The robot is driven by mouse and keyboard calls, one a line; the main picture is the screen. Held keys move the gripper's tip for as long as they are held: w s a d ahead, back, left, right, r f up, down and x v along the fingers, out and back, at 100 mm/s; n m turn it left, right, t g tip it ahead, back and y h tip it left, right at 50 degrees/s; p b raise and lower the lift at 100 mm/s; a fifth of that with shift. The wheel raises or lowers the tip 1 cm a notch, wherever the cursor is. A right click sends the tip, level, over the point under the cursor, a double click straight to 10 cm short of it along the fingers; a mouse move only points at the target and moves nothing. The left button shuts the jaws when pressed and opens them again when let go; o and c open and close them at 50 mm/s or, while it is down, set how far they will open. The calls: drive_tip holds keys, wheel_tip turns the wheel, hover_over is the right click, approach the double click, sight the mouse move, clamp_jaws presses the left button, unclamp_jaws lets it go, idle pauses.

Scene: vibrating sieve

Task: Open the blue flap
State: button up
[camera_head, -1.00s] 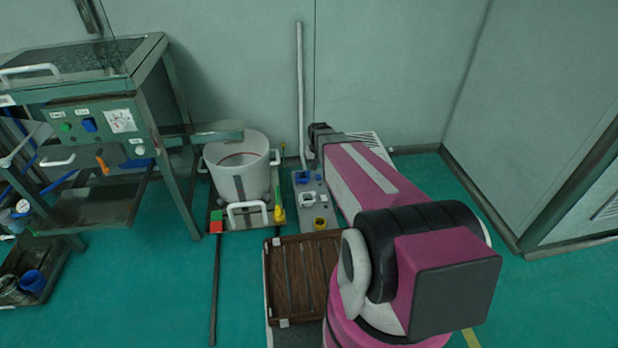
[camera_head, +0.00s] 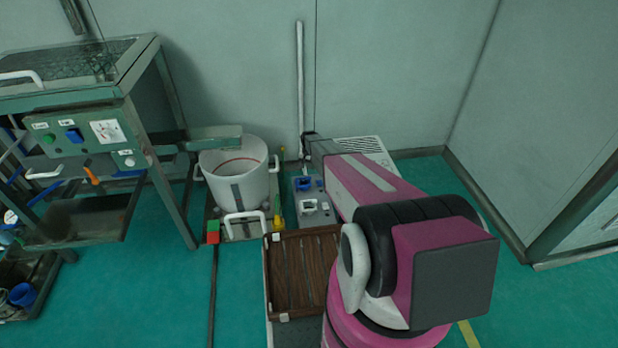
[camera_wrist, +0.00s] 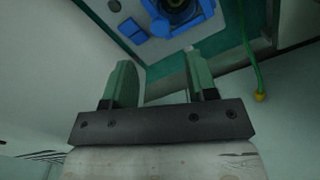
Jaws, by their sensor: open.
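A blue socket-like fitting (camera_head: 304,184), whose cover may be the blue flap, sits on a grey panel (camera_head: 318,219) low beside the white bucket. In the wrist view a blue fitting with a dark round opening (camera_wrist: 180,12) shows at the top edge, partly cut off. I cannot tell whether its flap is raised. My gripper (camera_wrist: 158,57) is open and empty, its two green fingers apart and pointing toward the panel, with no visible contact. In the head view only its dark end (camera_head: 309,146) shows, above the panel; its fingers are hard to make out.
The white bucket (camera_head: 238,180) stands left of the panel. A green sieve machine (camera_head: 95,135) is at the left. A brown slatted tray (camera_head: 300,270) is in front. A thin green cord (camera_wrist: 248,50) hangs at right in the wrist view. The wall is close behind.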

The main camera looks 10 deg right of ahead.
sight(309, 177)
wheel_tip(309, 177, down, 8)
drive_tip(key=shift+r, duration=0.1)
clamp_jaws()
